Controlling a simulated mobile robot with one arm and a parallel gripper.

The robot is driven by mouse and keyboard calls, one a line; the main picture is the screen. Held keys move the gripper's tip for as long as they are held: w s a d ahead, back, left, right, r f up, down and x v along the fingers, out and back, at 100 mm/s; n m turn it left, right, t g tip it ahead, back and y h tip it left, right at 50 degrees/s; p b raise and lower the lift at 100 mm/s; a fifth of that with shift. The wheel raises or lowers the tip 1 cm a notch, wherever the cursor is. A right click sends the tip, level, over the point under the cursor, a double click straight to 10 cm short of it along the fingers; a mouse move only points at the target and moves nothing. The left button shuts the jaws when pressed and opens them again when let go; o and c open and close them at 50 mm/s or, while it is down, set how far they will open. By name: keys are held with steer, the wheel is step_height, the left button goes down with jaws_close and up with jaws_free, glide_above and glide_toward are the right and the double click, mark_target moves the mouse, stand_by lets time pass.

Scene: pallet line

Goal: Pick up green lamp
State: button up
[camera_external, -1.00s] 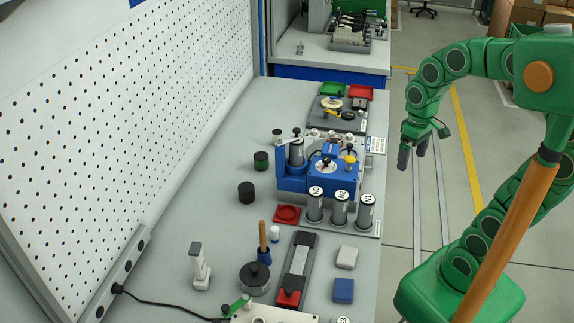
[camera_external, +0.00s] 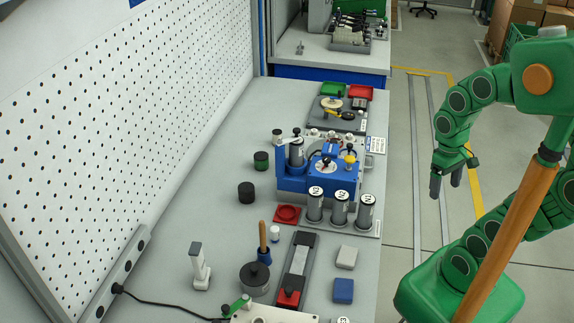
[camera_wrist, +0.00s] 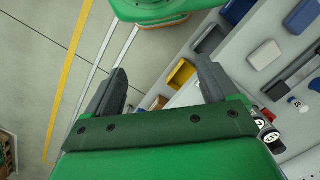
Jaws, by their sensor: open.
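I cannot pick out a green lamp for certain. A small green part (camera_external: 236,306) shows at the bottom of the external view, on a pale box cut off by the edge. A dark cylinder with a green band (camera_external: 261,160) stands on the bench left of the blue fixture. My gripper (camera_external: 446,187) hangs over the floor, right of the bench and apart from everything on it. In the wrist view my gripper (camera_wrist: 162,78) has its fingers spread, with nothing between them.
The grey bench (camera_external: 225,220) carries a blue fixture (camera_external: 340,182), several grey cylinders (camera_external: 340,208), a blue block (camera_external: 343,291) and a black pot (camera_external: 254,279). A pegboard (camera_external: 120,120) stands along the left. A yellow bin (camera_wrist: 181,74) shows in the wrist view. The floor beside the bench is clear.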

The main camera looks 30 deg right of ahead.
steer(key=shift+r, duration=0.1)
step_height(320, 180, up, 5)
steer(key=w+a+r+m+y, duration=0.1)
steer(key=w+a+m+y, duration=0.2)
steer(key=w+a, duration=0.5)
steer(key=w+a+r+m+y, duration=0.2)
steer(key=w+a+m, duration=0.1)
steer(key=w, duration=0.9)
steer(key=w+a+r+m+y, duration=0.1)
steer(key=w+a+m+y, duration=0.2)
steer(key=w+a, duration=0.5)
steer(key=m+t+y, duration=0.5)
steer(key=m, duration=0.6)
glide_above(263, 154)
steer(key=d, duration=0.5)
step_height(263, 154, down, 4)
steer(key=shift+g, duration=0.3)
steer(key=f, duration=2.1)
steer(key=shift+s+a, duration=0.15)
steer(key=shift+a, duration=0.15)
steer(key=shift+a+f, duration=0.3)
steer(key=shift+a, duration=0.05)
steer(key=shift+s+r+x, duration=0.1)
steer(key=shift+s+x, duration=0.05)
steer(key=shift+x, duration=1.6)
steer(key=shift+s+r+x, duration=0.1)
steer(key=shift+s+x, duration=0.05)
steer(key=shift+x, duration=1.6)
steer(key=shift+a, duration=0.15)
